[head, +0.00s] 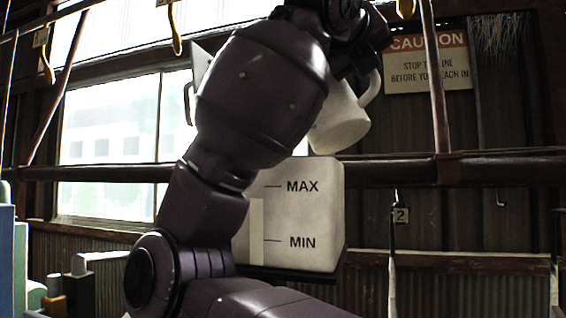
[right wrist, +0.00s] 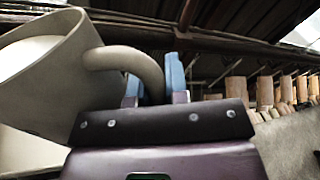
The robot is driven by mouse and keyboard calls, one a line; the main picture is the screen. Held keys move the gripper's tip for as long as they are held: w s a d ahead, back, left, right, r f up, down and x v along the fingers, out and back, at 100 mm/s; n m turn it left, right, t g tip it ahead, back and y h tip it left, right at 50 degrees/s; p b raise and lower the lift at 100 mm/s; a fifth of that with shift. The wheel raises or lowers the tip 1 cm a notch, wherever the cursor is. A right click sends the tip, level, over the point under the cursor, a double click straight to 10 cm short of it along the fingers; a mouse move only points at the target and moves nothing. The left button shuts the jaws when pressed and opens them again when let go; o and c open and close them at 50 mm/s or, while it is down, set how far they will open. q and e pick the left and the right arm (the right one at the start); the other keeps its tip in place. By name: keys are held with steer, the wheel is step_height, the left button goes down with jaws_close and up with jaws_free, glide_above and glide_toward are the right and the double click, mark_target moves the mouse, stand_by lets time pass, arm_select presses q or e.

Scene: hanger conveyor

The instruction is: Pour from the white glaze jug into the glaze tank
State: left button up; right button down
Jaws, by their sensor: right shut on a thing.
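The white glaze jug (head: 341,118) is in the upper middle of the head view, tilted, above the right part of the glaze tank (head: 318,215). My right gripper (head: 358,72) is shut on its handle. In the right wrist view the jug (right wrist: 50,75) fills the left side, with white glaze inside, and the blue fingers (right wrist: 153,85) are at the handle. The tank is a pale box with MAX and MIN marks and a pale strip (head: 257,232) topping out between them. My arm hides its left side. I cannot see a stream. My left gripper is out of view.
A rusty rail (head: 500,168) runs behind the tank. A caution sign (head: 428,62) hangs at upper right, and a tag numbered 2 (head: 401,215) hangs below it. Yellow hooks (head: 176,30) hang overhead. Several coloured blocks and containers stand at lower left.

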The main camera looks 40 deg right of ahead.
steer(key=shift+w+a+r+n+p, duration=0.15)
steer(key=shift+r+n+p, duration=0.25)
steer(key=shift+r+n, duration=0.35)
stand_by(1.2)
steer(key=shift+w+r+n+g, duration=0.2)
steer(key=shift+n+g, duration=0.2)
steer(key=shift+n, duration=0.15)
stand_by(0.7)
steer(key=shift+w+r+n+y, duration=0.1)
steer(key=shift+w+n+y, duration=0.2)
steer(key=shift+w+n, duration=0.35)
stand_by(1.5)
steer(key=shift+w+a+n+g+p, duration=0.15)
steer(key=shift+w+n+g+p, duration=0.25)
steer(key=shift+n, duration=0.55)
stand_by(1.7)
